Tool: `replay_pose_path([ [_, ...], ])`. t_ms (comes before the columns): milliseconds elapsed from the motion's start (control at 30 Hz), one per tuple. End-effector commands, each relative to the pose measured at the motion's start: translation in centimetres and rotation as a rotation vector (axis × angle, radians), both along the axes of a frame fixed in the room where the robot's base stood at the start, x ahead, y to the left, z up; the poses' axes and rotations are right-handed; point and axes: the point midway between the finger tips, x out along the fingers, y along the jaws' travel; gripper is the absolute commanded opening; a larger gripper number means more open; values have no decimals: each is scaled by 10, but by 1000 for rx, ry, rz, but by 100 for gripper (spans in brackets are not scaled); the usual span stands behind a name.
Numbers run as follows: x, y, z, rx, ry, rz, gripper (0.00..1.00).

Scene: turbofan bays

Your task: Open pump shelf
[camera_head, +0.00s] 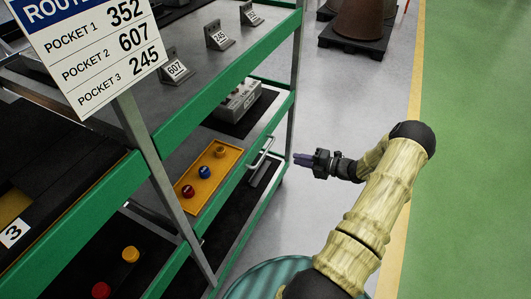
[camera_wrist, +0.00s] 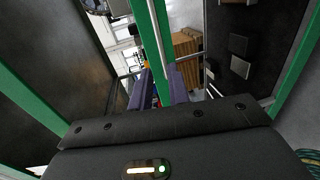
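A shelf unit with green front rails stands at left in the head view. Its middle shelf has a green front rail (camera_head: 229,181) with a silver bar handle (camera_head: 262,152). A yellow tray (camera_head: 196,200) and a grey metal block (camera_head: 238,102) sit on this shelf. I cannot tell whether the shelf is pulled out at all. My gripper (camera_head: 298,159) is in front of the rail, a little right of the handle, fingers pointing left, apparently apart from it. In the wrist view my gripper (camera_wrist: 158,88) shows two purple fingers spread apart, with a green bar beyond the gap.
A routing sign (camera_head: 95,50) on a post stands at upper left. Number cards stand on the top shelf (camera_head: 195,45). A lower shelf (camera_head: 245,205) lies beneath. The grey floor (camera_head: 345,95) right of the unit is clear up to a dark pallet (camera_head: 355,40) at the back.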

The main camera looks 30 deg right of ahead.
Motion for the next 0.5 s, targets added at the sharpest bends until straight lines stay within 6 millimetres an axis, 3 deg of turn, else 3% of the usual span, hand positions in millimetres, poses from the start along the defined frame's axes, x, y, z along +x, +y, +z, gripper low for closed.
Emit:
replay_pose_path([
  [500, 71, 57, -18, 1, 0, 4, 18],
])
